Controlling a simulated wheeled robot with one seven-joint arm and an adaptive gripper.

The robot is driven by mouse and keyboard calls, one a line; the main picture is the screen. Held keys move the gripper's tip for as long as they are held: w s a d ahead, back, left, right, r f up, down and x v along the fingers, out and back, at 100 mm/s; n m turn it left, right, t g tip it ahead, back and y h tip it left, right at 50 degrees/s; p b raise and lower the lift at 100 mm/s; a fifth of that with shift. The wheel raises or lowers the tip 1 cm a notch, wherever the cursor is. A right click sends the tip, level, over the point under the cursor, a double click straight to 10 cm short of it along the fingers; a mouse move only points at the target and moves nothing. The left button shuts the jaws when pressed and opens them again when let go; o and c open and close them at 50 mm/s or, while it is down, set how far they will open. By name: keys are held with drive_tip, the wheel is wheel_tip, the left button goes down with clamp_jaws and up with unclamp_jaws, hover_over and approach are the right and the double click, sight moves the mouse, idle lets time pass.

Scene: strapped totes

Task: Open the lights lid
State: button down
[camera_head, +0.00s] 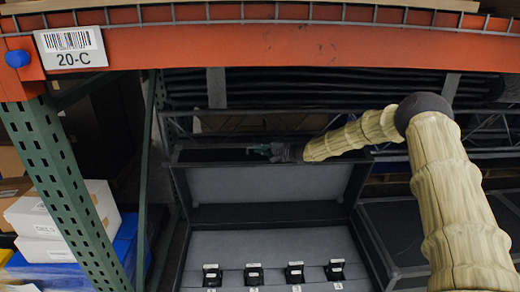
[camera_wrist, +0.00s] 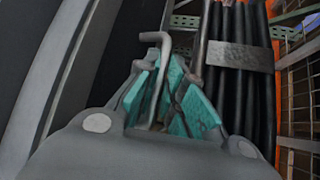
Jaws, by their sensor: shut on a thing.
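My gripper (camera_head: 264,150) is at the upper edge of a grey, dark-framed panel (camera_head: 265,186), small and dim in the head view. In the wrist view its teal fingers (camera_wrist: 172,92) are closed around a thin, bent grey metal rod (camera_wrist: 158,42), whose top hooks to the left. Below the panel, past a dark band, is another grey surface (camera_head: 265,245) with several black latches (camera_head: 254,275) in a row, each with a small white label. No label legibly says lights, so I cannot tell which part is the lights lid.
An orange rack beam (camera_head: 270,46) with a 20-C tag (camera_head: 70,48) crosses the top. A green upright (camera_head: 62,190) stands at left, near white boxes (camera_head: 62,215). Black tubes (camera_wrist: 240,100) and wire mesh (camera_wrist: 300,90) lie right of my gripper in the wrist view.

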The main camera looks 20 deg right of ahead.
drive_tip(key=shift+d+r, duration=0.2)
drive_tip(key=c, duration=1.8)
unclamp_jaws()
drive_tip(key=shift+o, duration=1.4)
drive_tip(key=shift+s+r, duration=0.15)
drive_tip(key=shift+s, duration=0.05)
drive_tip(key=shift+w+a, duration=0.1)
drive_tip(key=shift+a, duration=0.15)
drive_tip(key=v, duration=1.2)
drive_tip(key=shift+d, duration=0.2)
drive_tip(key=shift+f, duration=0.25)
